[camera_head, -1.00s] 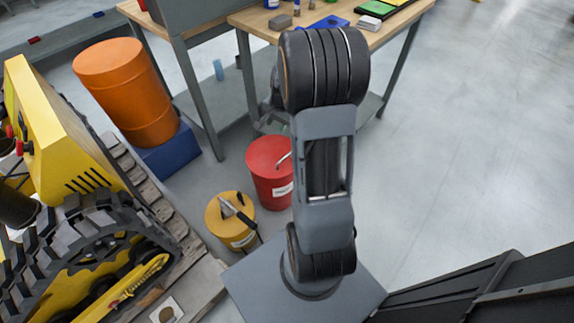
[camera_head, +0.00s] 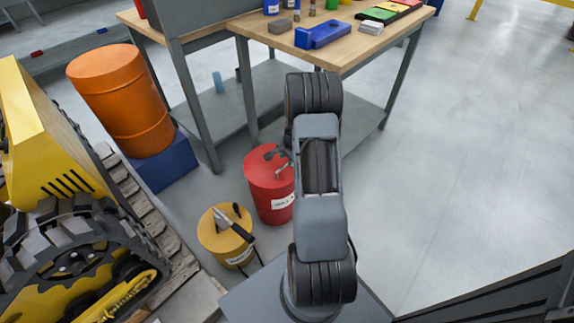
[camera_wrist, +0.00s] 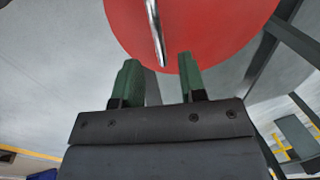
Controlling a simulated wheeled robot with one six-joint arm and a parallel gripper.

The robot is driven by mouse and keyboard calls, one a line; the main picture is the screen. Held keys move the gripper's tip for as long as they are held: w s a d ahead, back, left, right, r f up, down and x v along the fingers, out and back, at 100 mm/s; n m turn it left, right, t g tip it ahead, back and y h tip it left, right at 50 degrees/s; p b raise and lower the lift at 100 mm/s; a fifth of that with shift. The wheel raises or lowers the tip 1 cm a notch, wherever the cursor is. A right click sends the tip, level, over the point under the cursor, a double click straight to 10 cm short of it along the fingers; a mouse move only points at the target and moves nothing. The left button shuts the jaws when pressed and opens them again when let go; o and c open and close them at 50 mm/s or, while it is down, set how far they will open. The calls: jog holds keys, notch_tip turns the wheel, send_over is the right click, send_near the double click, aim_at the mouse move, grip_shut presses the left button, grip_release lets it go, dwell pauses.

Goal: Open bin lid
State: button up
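The red bin (camera_head: 270,188) stands on the floor with a white label on its side and its flat lid in place. My gripper (camera_head: 272,154) is over the lid, partly hidden behind my arm. In the wrist view the round red lid (camera_wrist: 215,30) fills the top, with a thin metal handle (camera_wrist: 153,25) across it. My gripper (camera_wrist: 159,63) is open, its two green fingers apart, and the near end of the handle appears between the fingertips. I cannot tell whether they touch it.
A yellow bin (camera_head: 222,240) with tools on its lid stands left of the red bin. An orange barrel (camera_head: 122,100) sits on a blue base behind. A workbench (camera_head: 345,52) is close behind the bin. A yellow tracked machine (camera_head: 60,170) is at the left. Floor at right is clear.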

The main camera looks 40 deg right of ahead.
aim_at(286, 164)
jog(key=shift+w+a+f+b, duration=0.1)
jog(key=shift+w+f+b, duration=0.1)
jog(key=shift+f, duration=0.65)
jog(key=shift+w+f+b, duration=0.1)
jog(key=shift+f+b, duration=0.1)
jog(key=shift+f, duration=0.65)
grip_shut()
jog(key=shift+r, duration=0.1)
